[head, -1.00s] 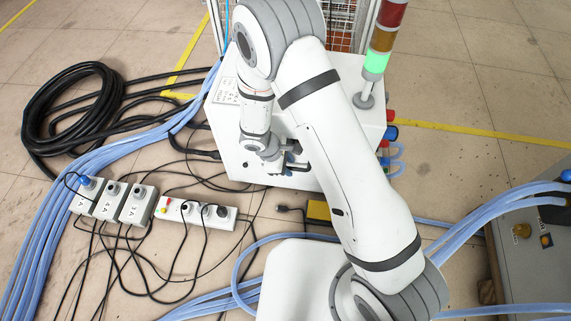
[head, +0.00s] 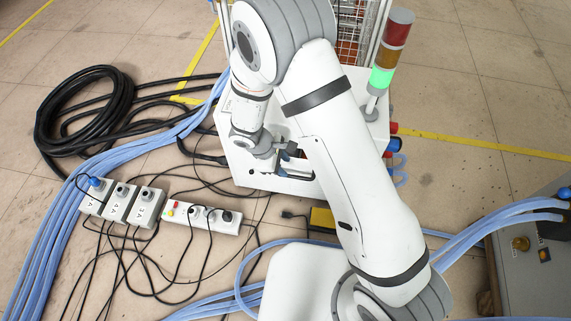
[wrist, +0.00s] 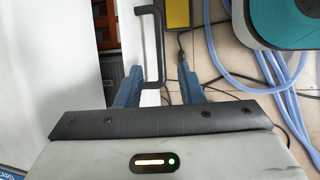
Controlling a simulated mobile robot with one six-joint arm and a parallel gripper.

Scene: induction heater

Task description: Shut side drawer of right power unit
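The right power unit appears to be the white cabinet (head: 262,178) under my arm in the head view. Its side drawer shows in the wrist view as a narrow white front (wrist: 131,30) with a black bar handle (wrist: 160,45). A gap beside the front shows a dark interior with orange and grey parts (wrist: 106,35), so the drawer looks partly open. My gripper (wrist: 160,76) has its two blue fingers apart, one on each side of the handle's near end. I cannot tell whether either finger touches it. In the head view my arm hides much of this side.
A signal tower (head: 391,52) stands on the cabinet, its green light lit. Black power boxes' cables, blue hoses (head: 60,230) and a power strip (head: 200,217) lie on the floor. A yellow block (head: 321,217) lies near the cabinet. A grey cabinet (head: 535,255) is at right.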

